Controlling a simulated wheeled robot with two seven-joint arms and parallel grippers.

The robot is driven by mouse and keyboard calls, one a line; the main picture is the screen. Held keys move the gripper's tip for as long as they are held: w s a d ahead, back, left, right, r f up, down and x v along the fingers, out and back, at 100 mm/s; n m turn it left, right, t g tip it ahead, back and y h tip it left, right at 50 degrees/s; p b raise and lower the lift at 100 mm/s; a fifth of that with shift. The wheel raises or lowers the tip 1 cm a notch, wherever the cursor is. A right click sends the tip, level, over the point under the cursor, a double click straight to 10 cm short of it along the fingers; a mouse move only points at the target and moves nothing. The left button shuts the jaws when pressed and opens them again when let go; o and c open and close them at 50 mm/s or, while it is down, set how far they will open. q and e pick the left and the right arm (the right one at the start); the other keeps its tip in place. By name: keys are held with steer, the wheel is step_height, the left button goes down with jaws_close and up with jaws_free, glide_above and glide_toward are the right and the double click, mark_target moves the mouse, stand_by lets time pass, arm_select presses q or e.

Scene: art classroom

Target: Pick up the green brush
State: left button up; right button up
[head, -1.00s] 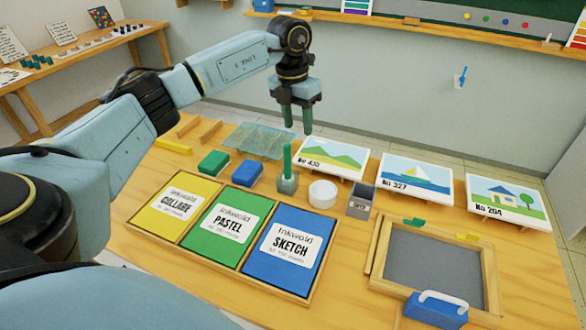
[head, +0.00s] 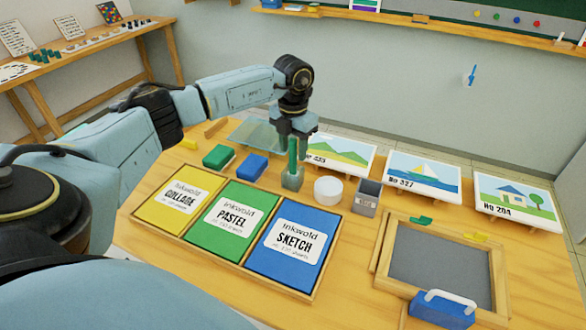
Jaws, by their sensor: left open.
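A green upright stick, which looks like the green brush (head: 293,152), stands in a small grey-green block (head: 292,180) on the table, left of a white round tub. My left gripper (head: 293,146) is open and points down, with its fingers low at the brush's upper part. The brush partly covers the fingers, so I cannot tell whether it is between them or just in front. My right gripper is out of view.
The white tub (head: 328,190) and a grey box (head: 366,196) stand close by on the right. Green (head: 217,157) and blue (head: 252,167) blocks lie left. Propped pictures (head: 345,155) stand behind. A tray of pads (head: 148,226) lies in front.

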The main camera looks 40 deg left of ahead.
mark_target(293, 163)
arm_select(q)
step_height(293, 163, down, 2)
steer(key=shift+f, duration=0.25)
steer(key=shift+r, duration=0.1)
jaws_close()
